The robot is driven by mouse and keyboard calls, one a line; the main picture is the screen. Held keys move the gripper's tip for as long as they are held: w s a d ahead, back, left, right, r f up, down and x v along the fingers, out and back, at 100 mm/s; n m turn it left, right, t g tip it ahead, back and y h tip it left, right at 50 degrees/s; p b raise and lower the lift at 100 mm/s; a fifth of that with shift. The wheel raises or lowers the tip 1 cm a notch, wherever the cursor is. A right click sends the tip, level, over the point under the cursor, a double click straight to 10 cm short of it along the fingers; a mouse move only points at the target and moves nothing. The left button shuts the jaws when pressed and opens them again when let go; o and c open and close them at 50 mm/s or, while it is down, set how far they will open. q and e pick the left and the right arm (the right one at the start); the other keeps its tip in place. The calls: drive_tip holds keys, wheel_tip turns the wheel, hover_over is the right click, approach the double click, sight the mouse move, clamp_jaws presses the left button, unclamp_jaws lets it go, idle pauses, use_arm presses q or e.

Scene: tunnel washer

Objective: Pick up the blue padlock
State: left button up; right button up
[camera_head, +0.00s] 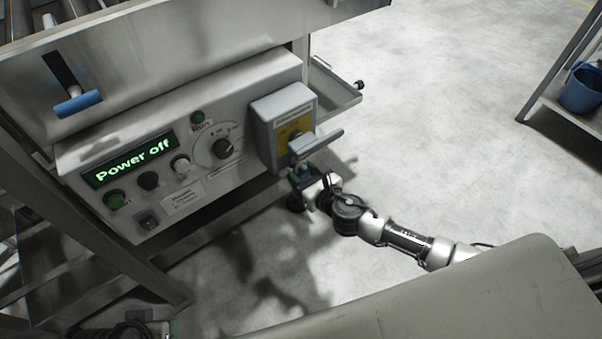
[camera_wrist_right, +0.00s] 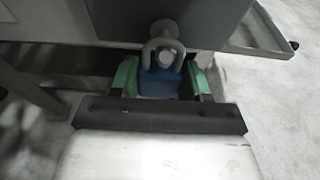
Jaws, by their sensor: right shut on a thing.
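The blue padlock (camera_wrist_right: 160,82) shows in the right wrist view between the green fingers of my right gripper (camera_wrist_right: 162,76), which is shut on it. Its grey shackle (camera_wrist_right: 163,50) stands up beyond the body, close to the underside of the grey switch box. In the head view my right gripper (camera_head: 303,174) is just below the grey switch box (camera_head: 284,118) with its yellow plate and grey lever handle (camera_head: 318,142). The padlock is mostly hidden there. I cannot tell whether the shackle passes through the lever. My left gripper is not in view.
The control panel (camera_head: 185,160) shows a green "Power off" display (camera_head: 130,160), a dial and several buttons. A blue-gripped handle (camera_head: 78,103) is on the metal housing above. A small metal tray (camera_head: 335,88) juts out behind the box. A blue bucket (camera_head: 580,90) stands on a shelf at right. The floor between is clear.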

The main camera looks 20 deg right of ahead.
drive_tip(key=shift+r+p, duration=0.45)
drive_tip(key=shift+r, duration=0.15)
drive_tip(key=shift+r+p, duration=0.35)
drive_tip(key=shift+r, duration=0.1)
use_arm(q)
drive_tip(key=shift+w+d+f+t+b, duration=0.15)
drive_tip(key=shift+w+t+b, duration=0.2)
drive_tip(key=shift+b, duration=0.35)
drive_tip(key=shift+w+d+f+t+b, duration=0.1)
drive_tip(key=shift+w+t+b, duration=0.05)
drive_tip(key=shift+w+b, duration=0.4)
use_arm(e)
drive_tip(key=f+v, duration=0.2)
drive_tip(key=v, duration=0.6)
drive_tip(key=f+v, duration=0.1)
drive_tip(key=v, duration=0.8)
drive_tip(key=shift+s+d+f, duration=0.2)
drive_tip(key=shift+s+f, duration=0.35)
drive_tip(key=shift+s, duration=0.1)
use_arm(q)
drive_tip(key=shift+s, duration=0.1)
